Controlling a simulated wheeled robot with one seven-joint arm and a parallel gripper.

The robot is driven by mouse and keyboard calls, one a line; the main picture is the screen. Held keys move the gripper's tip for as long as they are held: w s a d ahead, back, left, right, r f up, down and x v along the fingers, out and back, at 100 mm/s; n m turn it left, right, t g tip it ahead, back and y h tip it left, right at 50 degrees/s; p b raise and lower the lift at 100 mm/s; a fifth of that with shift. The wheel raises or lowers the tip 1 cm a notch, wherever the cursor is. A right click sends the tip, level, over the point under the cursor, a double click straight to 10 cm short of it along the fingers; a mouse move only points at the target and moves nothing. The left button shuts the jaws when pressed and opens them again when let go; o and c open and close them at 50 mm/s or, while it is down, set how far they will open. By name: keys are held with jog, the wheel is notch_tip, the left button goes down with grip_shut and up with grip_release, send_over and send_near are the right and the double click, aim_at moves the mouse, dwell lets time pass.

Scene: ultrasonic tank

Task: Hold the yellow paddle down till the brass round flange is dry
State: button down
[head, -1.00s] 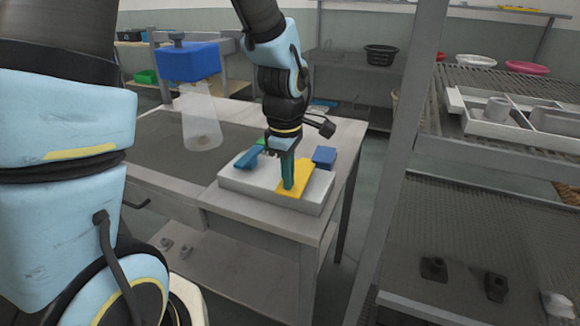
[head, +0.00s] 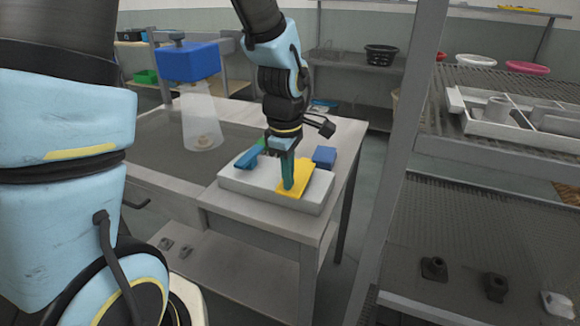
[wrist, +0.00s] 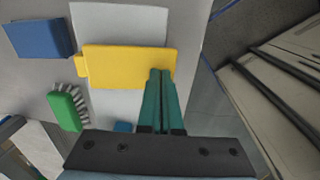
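The yellow paddle (head: 305,174) sits on a pale grey box on the bench; it also shows in the wrist view (wrist: 115,66). My gripper (head: 288,187) points down with its teal fingers together and empty. In the wrist view the fingertips (wrist: 160,72) lie over the paddle's right end and appear to touch it. I cannot tell how far the paddle is pressed. A small brownish round thing (head: 203,141), probably the brass round flange, shows faintly at the foot of a translucent cone (head: 200,112) under a blue box. Whether it is wet or dry cannot be seen.
The blue box (head: 189,62) hangs over the bench's dark left area. A blue block (head: 324,156) and a green brush (wrist: 66,108) are near the paddle. A metal shelf post (head: 412,130) stands right of the bench, with a grey divided tray (head: 460,106) on the rack.

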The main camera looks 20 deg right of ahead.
jog(key=shift+r, duration=0.1)
jog(key=shift+r+p, duration=0.65)
jog(key=shift+r, duration=0.05)
